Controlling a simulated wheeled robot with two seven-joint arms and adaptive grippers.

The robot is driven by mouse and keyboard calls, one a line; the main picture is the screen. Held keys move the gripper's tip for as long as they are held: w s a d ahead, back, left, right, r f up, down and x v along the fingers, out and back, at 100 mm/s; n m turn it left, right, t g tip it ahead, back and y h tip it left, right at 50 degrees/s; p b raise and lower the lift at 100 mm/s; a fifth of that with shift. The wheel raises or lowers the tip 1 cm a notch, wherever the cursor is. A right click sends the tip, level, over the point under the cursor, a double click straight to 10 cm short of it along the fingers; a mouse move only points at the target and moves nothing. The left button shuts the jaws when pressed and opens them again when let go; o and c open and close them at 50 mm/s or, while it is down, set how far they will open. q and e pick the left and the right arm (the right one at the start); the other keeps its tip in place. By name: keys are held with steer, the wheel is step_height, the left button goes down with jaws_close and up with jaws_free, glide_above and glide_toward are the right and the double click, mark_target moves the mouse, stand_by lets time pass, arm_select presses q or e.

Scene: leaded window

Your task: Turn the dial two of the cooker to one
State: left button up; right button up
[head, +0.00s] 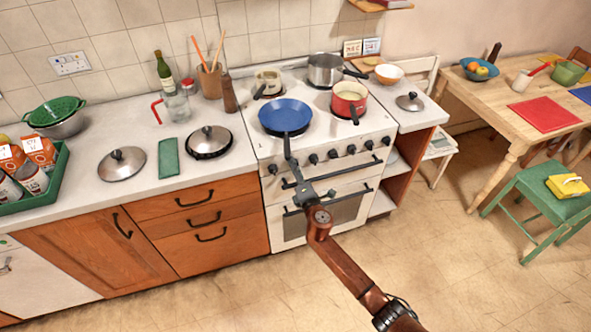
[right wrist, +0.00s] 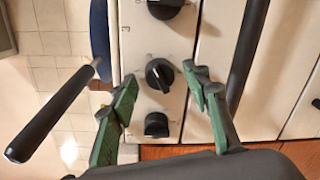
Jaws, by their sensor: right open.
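The white cooker (head: 330,185) stands in the middle of the head view, with a row of several black dials along its front. In the right wrist view, a black dial (right wrist: 160,75) lies between my fingertips, with its pale pointer line showing. Another dial (right wrist: 157,125) is below it, and a third (right wrist: 165,5) is at the top edge. From the drawers' side, the middle one is second in the row. My right gripper (head: 303,182) is in front of the cooker's left part. In the wrist view its green-padded fingers (right wrist: 162,105) are apart with nothing gripped; contact cannot be told.
A blue pan (head: 286,115) sits on the hob; its black handle (right wrist: 50,110) juts out close to my right gripper. The dark oven handle bar (right wrist: 250,50) runs beside my other finger. A red pot (head: 349,98) and a steel pot (head: 326,70) are also on the hob.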

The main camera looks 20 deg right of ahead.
steer(key=s, duration=1.2)
steer(key=shift+r, duration=0.35)
